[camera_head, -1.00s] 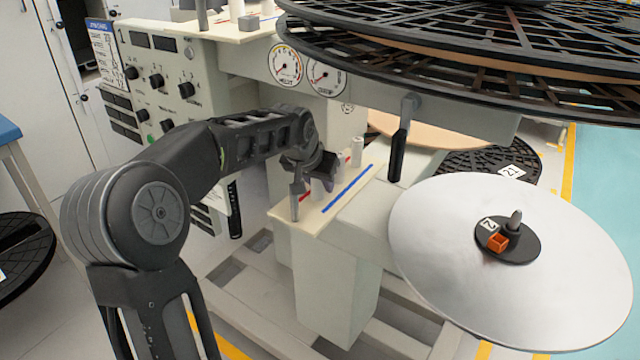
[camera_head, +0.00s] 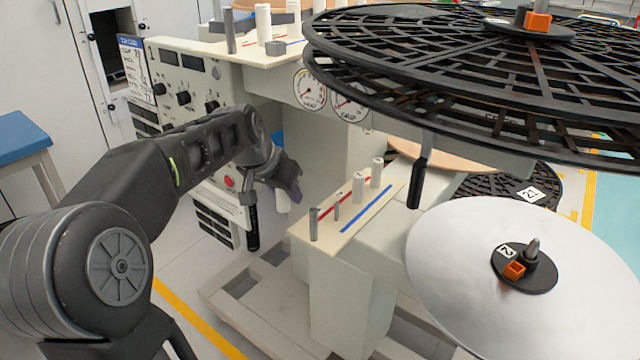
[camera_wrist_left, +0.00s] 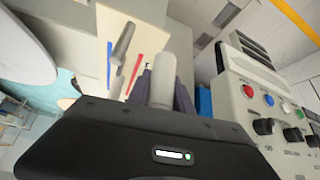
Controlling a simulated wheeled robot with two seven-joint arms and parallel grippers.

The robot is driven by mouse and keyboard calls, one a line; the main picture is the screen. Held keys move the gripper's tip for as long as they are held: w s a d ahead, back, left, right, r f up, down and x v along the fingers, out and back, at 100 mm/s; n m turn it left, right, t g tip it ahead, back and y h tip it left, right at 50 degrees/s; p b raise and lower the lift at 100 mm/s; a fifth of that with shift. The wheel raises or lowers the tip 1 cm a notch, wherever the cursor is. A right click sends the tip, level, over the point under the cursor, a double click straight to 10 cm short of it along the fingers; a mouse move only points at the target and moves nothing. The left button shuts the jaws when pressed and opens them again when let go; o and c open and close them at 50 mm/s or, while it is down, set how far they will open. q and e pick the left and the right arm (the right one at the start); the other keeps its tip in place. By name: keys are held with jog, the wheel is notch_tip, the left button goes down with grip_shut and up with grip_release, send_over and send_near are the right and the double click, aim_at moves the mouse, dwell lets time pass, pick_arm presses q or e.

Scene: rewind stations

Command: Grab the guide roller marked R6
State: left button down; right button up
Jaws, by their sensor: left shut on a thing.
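My left gripper (camera_head: 284,183) is shut on a white cylindrical guide roller (camera_head: 282,202), whose lower end hangs below the fingers, left of the lower cream plate (camera_head: 322,238). In the left wrist view the roller (camera_wrist_left: 162,80) stands between the dark fingers of the gripper (camera_wrist_left: 165,88). No R6 mark can be read on it. On the plate, with a red and a blue line, stand white rollers (camera_head: 359,187) and thin grey pegs (camera_head: 314,224). My right gripper is out of view.
The control panel (camera_head: 190,85) with knobs and a red button is close behind my left arm. A black handle (camera_head: 252,222) hangs by it. Large black reels (camera_head: 440,70) overhang the right, above a silver disc (camera_head: 470,270). An upper plate (camera_head: 262,52) also holds rollers.

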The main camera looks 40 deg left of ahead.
pick_arm(q)
jog(key=s+a, duration=0.1)
jog(key=s, duration=0.2)
jog(key=s+a, duration=0.1)
jog(key=shift+s+a, duration=0.3)
jog(key=shift+s, duration=0.1)
